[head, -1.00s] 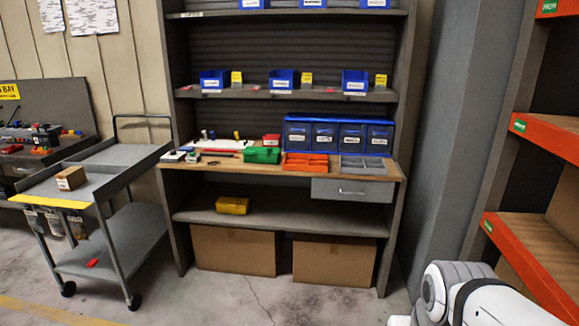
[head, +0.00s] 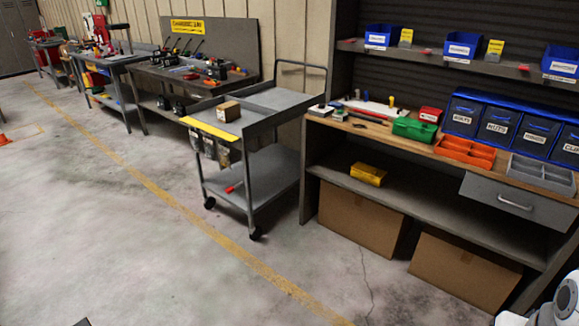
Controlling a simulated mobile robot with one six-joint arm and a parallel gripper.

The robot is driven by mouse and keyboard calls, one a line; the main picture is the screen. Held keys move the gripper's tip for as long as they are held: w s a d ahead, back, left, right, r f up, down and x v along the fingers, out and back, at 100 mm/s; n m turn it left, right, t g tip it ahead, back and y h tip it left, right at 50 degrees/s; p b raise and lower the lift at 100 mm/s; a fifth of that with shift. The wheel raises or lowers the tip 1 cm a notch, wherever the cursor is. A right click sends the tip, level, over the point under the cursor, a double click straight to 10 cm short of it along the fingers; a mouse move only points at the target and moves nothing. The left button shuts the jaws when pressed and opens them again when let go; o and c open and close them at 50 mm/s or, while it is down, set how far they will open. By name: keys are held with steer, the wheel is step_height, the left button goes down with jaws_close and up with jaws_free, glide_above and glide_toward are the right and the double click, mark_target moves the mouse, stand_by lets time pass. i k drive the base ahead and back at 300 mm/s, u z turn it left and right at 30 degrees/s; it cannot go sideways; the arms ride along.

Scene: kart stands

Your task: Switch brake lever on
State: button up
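Several thin dark upright levers (head: 186,45) stand on a bench at the back left, below a yellow sign. They are small, and I cannot tell which is the brake lever or how it is set. My gripper is not recognisable in the head view. Only a white part of my arm shows at the lower right corner, far from that bench.
A grey cart (head: 270,99) with a small cardboard box (head: 228,111) stands before the bench's right end. A workbench with a drawer (head: 510,201) and blue bins fills the right. Open concrete floor with a yellow line (head: 170,200) lies at left.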

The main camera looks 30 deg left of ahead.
mark_target(230, 189)
steer(key=u, duration=1.7)
steer(key=i, duration=1.65)
steer(key=u, duration=0.05)
steer(key=k, duration=0.65)
steer(key=u, duration=0.35)
steer(key=i, duration=1.4)
steer(key=z, duration=0.55)
